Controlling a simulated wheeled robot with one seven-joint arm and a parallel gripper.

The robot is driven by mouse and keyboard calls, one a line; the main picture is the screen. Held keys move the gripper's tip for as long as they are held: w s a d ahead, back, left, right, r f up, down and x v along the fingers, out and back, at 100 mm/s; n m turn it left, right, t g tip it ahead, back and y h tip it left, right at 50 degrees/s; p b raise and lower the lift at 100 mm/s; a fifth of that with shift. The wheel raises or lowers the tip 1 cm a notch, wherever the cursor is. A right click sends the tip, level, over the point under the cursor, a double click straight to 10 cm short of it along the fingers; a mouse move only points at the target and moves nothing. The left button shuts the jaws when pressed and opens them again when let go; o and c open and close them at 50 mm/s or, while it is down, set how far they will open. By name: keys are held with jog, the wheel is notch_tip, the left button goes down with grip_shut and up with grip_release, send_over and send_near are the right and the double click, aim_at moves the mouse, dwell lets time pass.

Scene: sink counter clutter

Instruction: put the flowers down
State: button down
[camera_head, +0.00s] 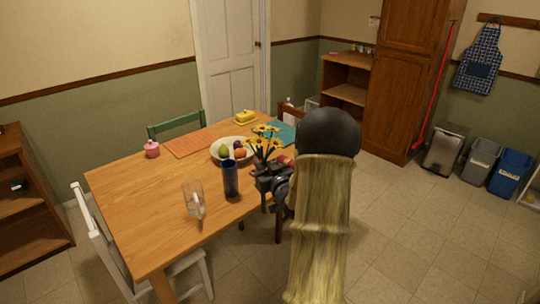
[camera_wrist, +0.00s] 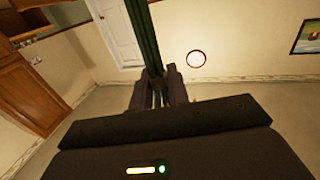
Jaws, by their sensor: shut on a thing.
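The flowers (camera_head: 267,133) are yellow blooms on dark stems, at the table's right edge in the head view. Their green stems (camera_wrist: 142,35) run up from between my fingers in the wrist view, where the blooms are out of sight. My gripper (camera_head: 263,170) is shut on the stems; it also shows in the wrist view (camera_wrist: 158,90). It is near the table's right edge, to the right of the blue tumbler. I cannot tell whether the stems touch the table.
The wooden table (camera_head: 140,205) holds a fruit bowl (camera_head: 228,158), a blue tumbler (camera_head: 230,180), a clear pitcher (camera_head: 193,200), a pink pot (camera_head: 152,149) and a yellow butter dish (camera_head: 245,117). Its left part is clear. A white chair (camera_head: 95,225) stands at the front left.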

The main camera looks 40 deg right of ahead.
jog(key=a+f+n+y+b, duration=0.1)
jog(key=a+f+y, duration=0.1)
jog(key=a+f, duration=0.95)
jog(key=a+f+n+y+b, duration=0.1)
jog(key=a+f+n+y, duration=0.15)
jog(key=a+f, duration=0.85)
jog(key=s+a+f, duration=0.3)
jog(key=a+f, duration=0.1)
jog(key=f, duration=0.2)
jog(key=s+a+f+m+h, duration=0.1)
jog(key=s+a+f, duration=0.3)
jog(key=f, duration=0.2)
jog(key=shift+w+a+f, duration=0.1)
jog(key=shift+w+a, duration=0.05)
